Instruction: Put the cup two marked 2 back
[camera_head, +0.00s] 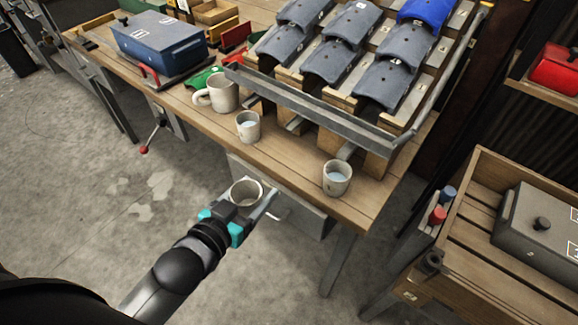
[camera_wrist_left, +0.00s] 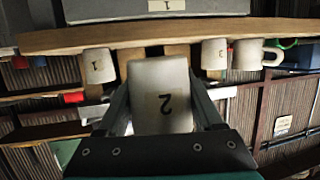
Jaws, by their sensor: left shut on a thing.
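My left gripper (camera_head: 240,212) is shut on a light grey cup (camera_head: 246,192), held upright off the bench's front edge in the head view. In the wrist view, which appears upside down, this cup (camera_wrist_left: 161,97) shows a black 2 between the fingers. A cup marked 1 (camera_wrist_left: 98,66) and a cup that seems marked 3 (camera_wrist_left: 214,56) stand on the bench; in the head view they are the right cup (camera_head: 337,179) and the left cup (camera_head: 248,127). The bench top between these two is bare. My right gripper is not in view.
A larger mug (camera_head: 222,93) stands left of the cups on the wooden bench (camera_head: 292,168). A metal rail (camera_head: 310,108) and a rack of grey curved pieces (camera_head: 327,60) stand behind. A blue box (camera_head: 158,42) is at the left, a wooden cart (camera_head: 455,255) at the right.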

